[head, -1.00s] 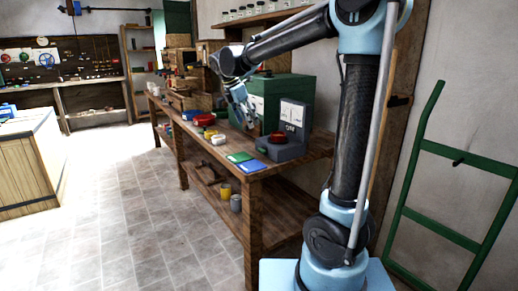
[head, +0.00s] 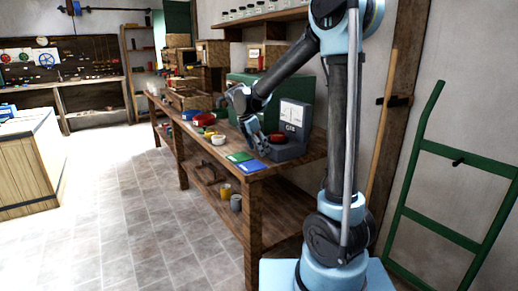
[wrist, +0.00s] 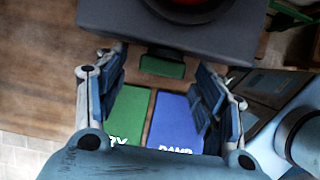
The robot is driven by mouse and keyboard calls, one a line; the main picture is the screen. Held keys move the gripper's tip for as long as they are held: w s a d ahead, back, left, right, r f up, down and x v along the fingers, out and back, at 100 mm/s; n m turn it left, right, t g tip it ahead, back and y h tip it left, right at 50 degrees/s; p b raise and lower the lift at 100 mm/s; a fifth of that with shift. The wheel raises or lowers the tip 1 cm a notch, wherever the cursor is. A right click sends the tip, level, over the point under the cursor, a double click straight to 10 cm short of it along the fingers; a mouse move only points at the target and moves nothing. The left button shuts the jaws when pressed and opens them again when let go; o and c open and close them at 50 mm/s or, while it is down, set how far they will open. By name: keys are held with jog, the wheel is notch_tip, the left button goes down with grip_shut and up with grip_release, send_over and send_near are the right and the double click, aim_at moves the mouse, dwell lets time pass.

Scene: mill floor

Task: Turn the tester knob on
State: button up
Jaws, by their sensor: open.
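The tester is a dark grey box (head: 291,150) with an upright panel, a white dial face and lettering, near the front end of the wooden bench. Its red knob (head: 278,139) sits on the low part in front of the panel. My gripper (head: 263,152) is beside the tester's left side. In the wrist view the tester's dark base (wrist: 225,38) lies beyond my open fingers. The knob (wrist: 190,4) is cut off at the top edge. My open gripper (wrist: 155,85) holds nothing. Which way the knob points cannot be told.
A green card (wrist: 128,112) and a blue card reading DAMP (wrist: 172,122) lie flat below my fingers. A dark green case (head: 240,88) stands behind the tester. A red item (head: 204,119) and a yellow-white roll (head: 218,140) lie further left. The floor left of the bench is clear.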

jog(key=c, duration=1.1)
jog(key=shift+o, duration=0.2)
jog(key=shift+d, duration=0.2)
jog(key=shift+a, duration=0.15)
jog(key=shift+s+d+m+t+y, duration=0.1)
jog(key=shift+s+m+t+y, duration=0.1)
jog(key=shift+t+y, duration=0.35)
jog(key=shift+s+d+m+t+y, duration=0.15)
jog(key=shift+t+y, duration=0.1)
jog(key=shift+t, duration=0.6)
jog(key=shift+s+d+f+m+t+y, duration=0.15)
jog(key=shift+t+y, duration=0.15)
jog(key=shift+t, duration=0.25)
jog(key=shift+a+m+t+y, duration=0.1)
jog(key=shift+t+y, duration=0.2)
jog(key=shift+t, duration=0.25)
